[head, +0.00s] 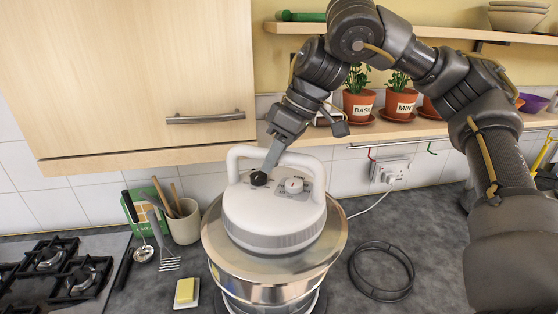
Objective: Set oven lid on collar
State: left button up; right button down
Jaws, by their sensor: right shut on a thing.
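The oven lid (272,218) is white with a grey lower band, a raised handle (315,163) and two knobs. My right gripper (271,160) comes down from above and is shut on the lid's handle at its left part. The lid is about level over a shiny metal collar (270,288) with a wide rim. From this angle I cannot tell whether the lid touches the collar or hovers just above it. The far side of the collar is hidden behind the lid. My left gripper is out of view.
A black wire ring (381,270) lies on the counter at right. Potted herbs (358,106) stand on the shelf behind. A cupboard (130,75) hangs at upper left.

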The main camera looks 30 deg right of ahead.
aim_at(269, 180)
jog(key=shift+w+d, duration=0.1)
jog(key=shift+w, duration=1.75)
jog(key=shift+f+b, duration=1.15)
jog(key=shift+f, duration=0.65)
jog(key=shift+f, duration=0.75)
jog(key=c, duration=1.2)
grip_release()
jog(key=shift+s, duration=0.15)
jog(key=shift+o, duration=0.2)
jog(key=shift+f, duration=0.15)
jog(key=v, duration=1.1)
jog(key=shift+b, duration=0.4)
